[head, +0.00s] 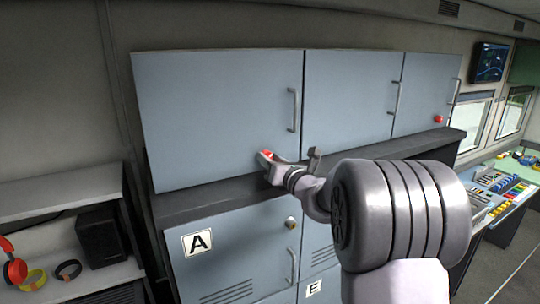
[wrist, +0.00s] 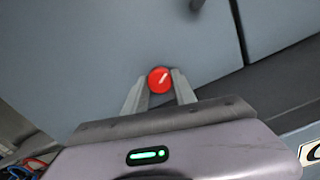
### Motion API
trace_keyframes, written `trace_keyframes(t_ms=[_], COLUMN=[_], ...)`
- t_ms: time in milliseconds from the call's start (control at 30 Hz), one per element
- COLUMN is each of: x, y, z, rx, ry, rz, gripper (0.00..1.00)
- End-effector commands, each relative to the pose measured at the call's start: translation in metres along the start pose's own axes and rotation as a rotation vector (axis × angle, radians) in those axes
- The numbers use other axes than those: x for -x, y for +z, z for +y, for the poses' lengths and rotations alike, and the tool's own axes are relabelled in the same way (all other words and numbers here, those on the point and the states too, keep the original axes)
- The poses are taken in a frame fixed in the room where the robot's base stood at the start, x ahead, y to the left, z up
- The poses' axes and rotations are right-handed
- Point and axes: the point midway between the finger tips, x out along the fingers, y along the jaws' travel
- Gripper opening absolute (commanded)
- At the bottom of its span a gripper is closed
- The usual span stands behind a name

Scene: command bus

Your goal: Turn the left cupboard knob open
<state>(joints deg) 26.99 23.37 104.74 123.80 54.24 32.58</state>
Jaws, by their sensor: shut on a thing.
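The left cupboard knob is a round red knob (wrist: 159,80) with a pale line on its face, low on the left upper cupboard door (head: 217,105). In the wrist view the line slants up to the right. My gripper (wrist: 159,92) has one finger on each side of the knob and is shut on it. In the head view the knob (head: 265,155) shows at my gripper's tip (head: 268,161), partly covered by it. The left upper door looks closed, flush with its neighbour. It has a vertical bar handle (head: 293,110) near its right edge.
Another red knob (head: 438,119) is on the far right upper door. A dark ledge (head: 205,205) runs below the upper doors, close under my gripper. Headphones (head: 14,266) and a black speaker (head: 101,235) stand on the left shelf.

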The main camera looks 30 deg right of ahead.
Motion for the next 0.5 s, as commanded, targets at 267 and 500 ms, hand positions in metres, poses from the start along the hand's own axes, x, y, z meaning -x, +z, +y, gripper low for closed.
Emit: trace_keyframes(t_ms=[267, 500], x=[0.0001, 0.0001], y=[0.0009, 0.0007], z=[0.0008, 0.0009], rx=[-0.238, -0.393], ry=[-0.001, -0.001], rz=[0.004, 0.003], gripper=[0.0, 0.0])
